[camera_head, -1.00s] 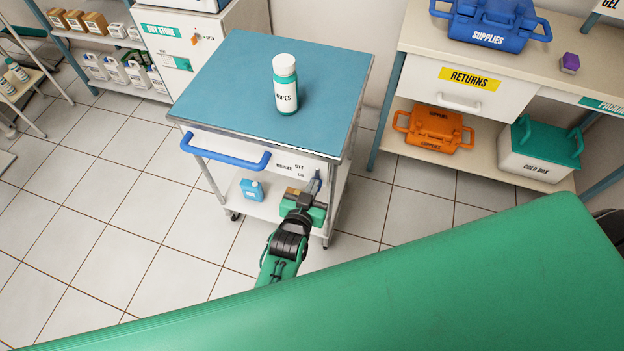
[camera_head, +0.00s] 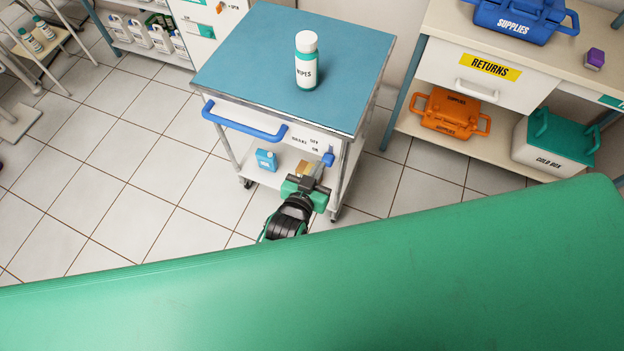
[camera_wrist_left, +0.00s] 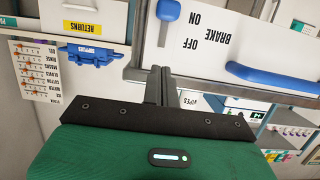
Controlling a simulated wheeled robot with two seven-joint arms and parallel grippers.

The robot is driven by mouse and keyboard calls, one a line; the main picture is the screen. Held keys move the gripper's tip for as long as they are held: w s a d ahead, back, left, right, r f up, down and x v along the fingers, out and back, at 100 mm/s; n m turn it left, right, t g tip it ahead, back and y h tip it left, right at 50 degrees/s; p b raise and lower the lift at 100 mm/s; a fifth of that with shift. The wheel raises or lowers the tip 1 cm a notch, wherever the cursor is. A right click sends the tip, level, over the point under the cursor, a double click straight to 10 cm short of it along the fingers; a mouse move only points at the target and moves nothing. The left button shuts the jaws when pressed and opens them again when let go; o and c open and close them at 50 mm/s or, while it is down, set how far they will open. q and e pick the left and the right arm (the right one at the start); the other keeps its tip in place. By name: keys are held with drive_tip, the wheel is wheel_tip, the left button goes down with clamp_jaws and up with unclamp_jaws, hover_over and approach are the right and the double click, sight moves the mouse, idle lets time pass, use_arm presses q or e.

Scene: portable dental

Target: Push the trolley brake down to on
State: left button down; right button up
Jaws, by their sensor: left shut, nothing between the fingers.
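The trolley (camera_head: 215,78) has a blue top and a white front panel with a blue handle (camera_head: 243,122). The brake lever (camera_head: 328,159) is blue, at the panel's right end beside the OFF and ON words. My left gripper (camera_head: 319,171) is shut and empty, in front of the panel close to the lever. In the wrist view its fingertips (camera_wrist_left: 159,70) appear apart from the lever. My right gripper is not in view.
A wipes bottle (camera_head: 306,72) stands on the trolley top. A bench with a RETURNS drawer (camera_head: 478,72), an orange case (camera_head: 449,112) and a cold box (camera_head: 548,148) stands right.

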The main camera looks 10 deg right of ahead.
use_arm(q)
drive_tip(key=v, duration=0.4)
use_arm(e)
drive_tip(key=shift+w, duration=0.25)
